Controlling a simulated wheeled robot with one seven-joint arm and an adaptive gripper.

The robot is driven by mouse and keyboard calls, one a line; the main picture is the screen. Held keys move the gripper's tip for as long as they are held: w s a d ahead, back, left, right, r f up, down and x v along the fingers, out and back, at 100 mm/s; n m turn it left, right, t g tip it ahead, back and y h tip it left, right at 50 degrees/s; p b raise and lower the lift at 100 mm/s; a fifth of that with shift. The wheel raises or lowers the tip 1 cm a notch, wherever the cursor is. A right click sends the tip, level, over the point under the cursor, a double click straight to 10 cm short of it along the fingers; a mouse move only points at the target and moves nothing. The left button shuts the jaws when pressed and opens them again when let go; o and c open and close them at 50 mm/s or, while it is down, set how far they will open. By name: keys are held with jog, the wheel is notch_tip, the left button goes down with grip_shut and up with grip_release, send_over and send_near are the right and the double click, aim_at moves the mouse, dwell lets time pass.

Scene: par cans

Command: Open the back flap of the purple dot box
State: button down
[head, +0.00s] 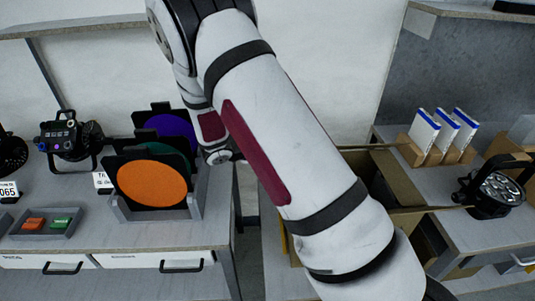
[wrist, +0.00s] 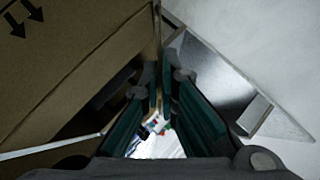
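An open cardboard box (head: 398,183) stands right of centre in the head view, partly hidden behind my arm. No purple dot shows on its visible faces. A large cardboard face with black arrows (wrist: 60,60) fills the left of the wrist view. My gripper (wrist: 158,82) shows its teal fingers close together in the wrist view, with a narrow gap at the tips. A thin cardboard edge (wrist: 157,28) runs up to this gap. I cannot tell whether the fingers press on it. In the head view the gripper is hidden behind my arm.
On the left counter stand a rack (head: 200,203) with orange, green and purple discs, a black lamp (head: 70,138) and a small tray (head: 44,224). On the right counter are a lamp (head: 497,188) and a holder (head: 428,150) with white-and-blue items. A pale wall is behind.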

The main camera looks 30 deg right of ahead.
jog(key=shift+w+d+r+n+g+y, duration=0.25)
jog(key=shift+w+r+g, duration=0.1)
jog(key=shift+w+r, duration=0.1)
jog(key=shift+w+d+r+n+g+y, duration=0.1)
jog(key=shift+w+r+n+g+y, duration=0.05)
jog(key=shift+w+r+n+g, duration=0.2)
jog(key=shift+w, duration=0.1)
jog(key=c, duration=1.8)
grip_release()
jog(key=shift+c, duration=0.2)
jog(key=shift+a, duration=0.1)
jog(key=v, duration=1.1)
jog(key=shift+a+r, duration=0.25)
jog(key=shift+r, duration=0.1)
